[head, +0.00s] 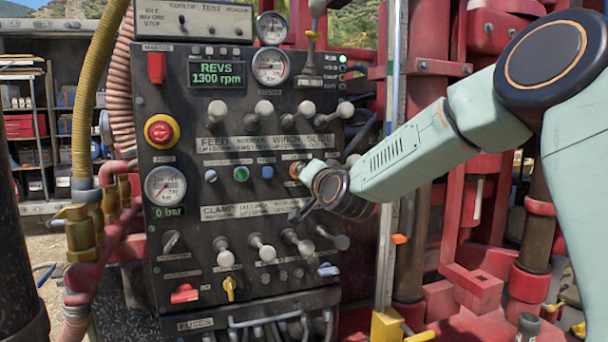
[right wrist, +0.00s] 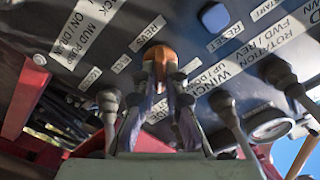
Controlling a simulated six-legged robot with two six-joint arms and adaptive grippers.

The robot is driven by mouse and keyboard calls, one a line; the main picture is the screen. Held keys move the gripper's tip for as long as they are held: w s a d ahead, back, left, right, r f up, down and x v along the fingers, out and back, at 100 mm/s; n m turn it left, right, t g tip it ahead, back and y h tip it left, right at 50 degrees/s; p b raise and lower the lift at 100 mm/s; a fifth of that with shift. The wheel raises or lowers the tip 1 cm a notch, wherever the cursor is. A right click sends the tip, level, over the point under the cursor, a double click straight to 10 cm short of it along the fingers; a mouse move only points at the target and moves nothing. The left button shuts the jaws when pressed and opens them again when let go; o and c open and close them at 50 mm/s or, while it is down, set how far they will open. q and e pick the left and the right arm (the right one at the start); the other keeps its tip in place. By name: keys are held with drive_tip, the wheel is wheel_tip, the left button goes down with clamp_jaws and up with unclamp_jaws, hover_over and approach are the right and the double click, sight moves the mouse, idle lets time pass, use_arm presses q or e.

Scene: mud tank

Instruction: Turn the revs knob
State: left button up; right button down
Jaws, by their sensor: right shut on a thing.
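The revs knob (right wrist: 160,55) is an orange cap on the dark control panel (head: 270,120). My right gripper (right wrist: 161,76) has its fingers closed around it in the right wrist view. In the head view only a small orange-brown bit of the knob (head: 296,170) shows, at the panel's right side, and the right gripper (head: 306,173) covers the rest. The green display (head: 216,74) at the panel's top reads REVS 1300 rpm. My left gripper is in neither view.
Levers with pale knobs (head: 264,108) stand out above and below the right gripper. A green button (head: 241,174) and a blue button (head: 267,172) sit left of it. A red emergency stop (head: 161,131) is at the panel's left. Red machine frame and posts stand at right.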

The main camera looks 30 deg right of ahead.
drive_tip(key=shift+r, duration=0.1)
drive_tip(key=c, duration=1.4)
unclamp_jaws()
drive_tip(key=shift+v, duration=3.7)
